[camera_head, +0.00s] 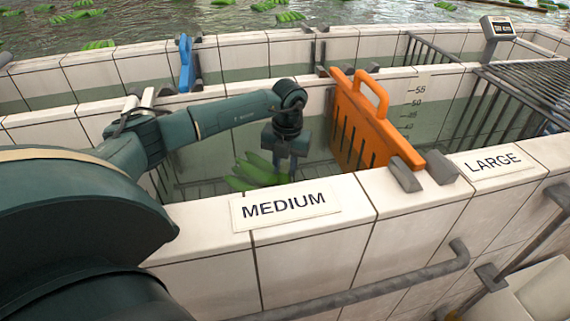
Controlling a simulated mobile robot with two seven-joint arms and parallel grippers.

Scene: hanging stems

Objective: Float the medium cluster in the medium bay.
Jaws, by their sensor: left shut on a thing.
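The medium bay is a white-tiled water trough whose front wall carries the MEDIUM sign (285,204). A green banana cluster (256,171) is inside this bay, low at the water. My left arm reaches in from the left over the bay. My left gripper (286,165) points down beside the cluster's right end and is shut on it. The fingertips are partly hidden, and I cannot tell how deep the cluster sits in the water. My right gripper is not in view.
An orange slotted divider with a handle (366,122) stands at the bay's right side. The bay marked with the LARGE sign (493,161) lies beyond it. A blue divider (186,63) stands behind. Metal rails (360,285) run along the front wall. More green clusters (291,16) float in the far water.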

